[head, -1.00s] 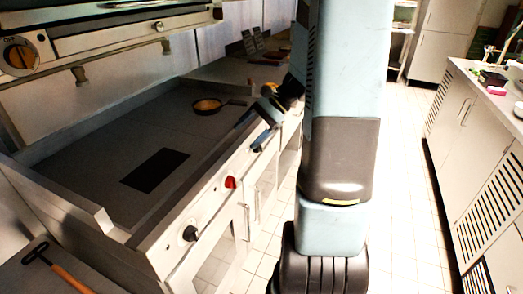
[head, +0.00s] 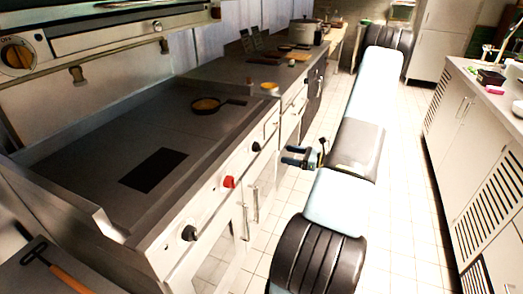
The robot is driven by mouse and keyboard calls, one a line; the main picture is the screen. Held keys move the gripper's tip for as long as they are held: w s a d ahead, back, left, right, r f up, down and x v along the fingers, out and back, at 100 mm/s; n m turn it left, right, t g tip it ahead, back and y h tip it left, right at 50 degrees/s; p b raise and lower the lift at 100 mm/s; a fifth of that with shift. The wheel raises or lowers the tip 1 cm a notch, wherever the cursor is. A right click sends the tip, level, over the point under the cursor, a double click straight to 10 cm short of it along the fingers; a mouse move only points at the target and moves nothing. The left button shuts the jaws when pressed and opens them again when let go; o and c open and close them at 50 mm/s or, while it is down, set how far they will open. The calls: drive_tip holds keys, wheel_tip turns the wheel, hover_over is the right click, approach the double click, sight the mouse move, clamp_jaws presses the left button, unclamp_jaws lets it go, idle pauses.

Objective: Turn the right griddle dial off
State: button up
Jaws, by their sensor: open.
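The griddle (head: 90,150) has a light front panel with three knobs in a row. A black dial (head: 256,146) is farthest along the panel, a red knob (head: 229,182) is in the middle, and another black dial (head: 190,233) is nearest me. The dials' markings are too small to read. My gripper (head: 287,156) is open and empty. It points left toward the panel, to the right of the far black dial and apart from it. My arm stretches over the aisle and hides none of the three knobs.
A small pan (head: 206,104) sits on the griddle's far part. A wooden-handled scraper (head: 60,268) lies at the lower left. A pot (head: 303,31) stands on the far counter. A cabinet counter (head: 465,120) borders the aisle on the right. The tiled floor between is clear.

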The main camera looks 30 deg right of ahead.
sight(261, 149)
drive_tip(key=shift+m+t+h, duration=0.3)
drive_tip(key=shift+m+t, duration=0.1)
drive_tip(key=x, duration=0.8)
drive_tip(key=f+x, duration=0.1)
drive_tip(key=x, duration=0.4)
drive_tip(key=shift+w+d, duration=0.2)
drive_tip(key=shift+d, duration=0.05)
drive_tip(key=c, duration=1.1)
